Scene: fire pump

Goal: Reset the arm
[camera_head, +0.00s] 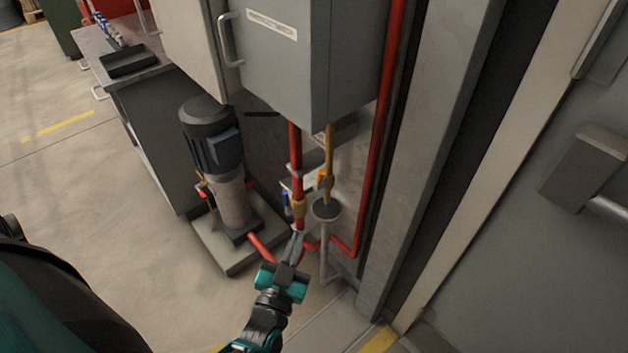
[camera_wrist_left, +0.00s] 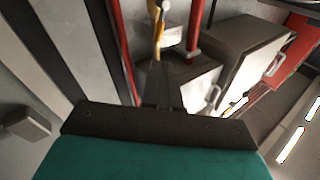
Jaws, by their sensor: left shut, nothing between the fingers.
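My left gripper (camera_head: 294,245) reaches in from the bottom of the head view, shut and empty. Its fingertips are in front of the lower part of a red pipe with a brass valve (camera_head: 299,208); I cannot tell whether they touch. In the left wrist view the closed fingers (camera_wrist_left: 160,82) point toward a yellow pipe (camera_wrist_left: 158,30) and a red pipe (camera_wrist_left: 196,28). A yellow pipe with an orange valve handle (camera_head: 325,178) runs down into a round dark drain cup (camera_head: 327,209). My right gripper is not in view.
A grey motor pump (camera_head: 215,160) stands on a concrete plinth (camera_head: 228,262) left of the gripper. A grey cabinet (camera_head: 300,60) hangs above the pipes. A wall column (camera_head: 430,150) and a door with a handle (camera_head: 590,170) are at the right. Open floor (camera_head: 90,190) lies at the left.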

